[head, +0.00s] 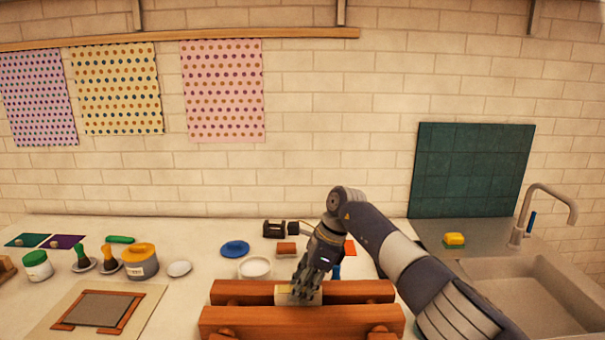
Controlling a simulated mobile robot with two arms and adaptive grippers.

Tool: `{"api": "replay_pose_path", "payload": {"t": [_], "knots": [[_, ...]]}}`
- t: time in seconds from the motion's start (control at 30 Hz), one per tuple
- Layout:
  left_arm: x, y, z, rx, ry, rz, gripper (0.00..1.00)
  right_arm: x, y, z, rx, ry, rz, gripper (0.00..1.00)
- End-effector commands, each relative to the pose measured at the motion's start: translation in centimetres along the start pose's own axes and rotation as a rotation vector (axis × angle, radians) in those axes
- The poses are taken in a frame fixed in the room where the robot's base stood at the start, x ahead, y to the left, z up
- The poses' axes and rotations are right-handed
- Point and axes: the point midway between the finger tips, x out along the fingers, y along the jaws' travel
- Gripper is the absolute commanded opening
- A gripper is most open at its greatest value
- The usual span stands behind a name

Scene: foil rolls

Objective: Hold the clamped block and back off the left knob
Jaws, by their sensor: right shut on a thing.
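A wooden clamp with two long parallel bars (240,312) lies at the bottom middle of the head view. A pale cream block (283,298) sits between the bars, partly covered by my fingers. My right gripper (303,293) comes down from above and is shut on the block. The left knob (225,332) shows at the clamp's front, cut by the lower picture edge. A second knob (381,331) shows at the front right. My left gripper is out of view.
A white bowl (254,268), a blue lid (235,248) and a small white dish (179,268) stand behind and left of the clamp. A framed screen (98,310) lies at left. A sink (540,296) and tap (545,190) are at right.

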Motion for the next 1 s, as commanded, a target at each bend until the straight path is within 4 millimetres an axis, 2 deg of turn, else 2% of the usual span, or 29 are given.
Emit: {"api": "replay_pose_path", "payload": {"t": [0.27, 1.0], "knots": [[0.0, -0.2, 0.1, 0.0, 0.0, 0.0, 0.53, -0.3, 0.0, 0.2, -0.001, 0.0, 0.0, 0.0], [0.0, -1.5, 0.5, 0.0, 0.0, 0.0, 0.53, -3.0, 0.0, 1.3, -0.001, 0.0, 0.001, 0.0]]}}
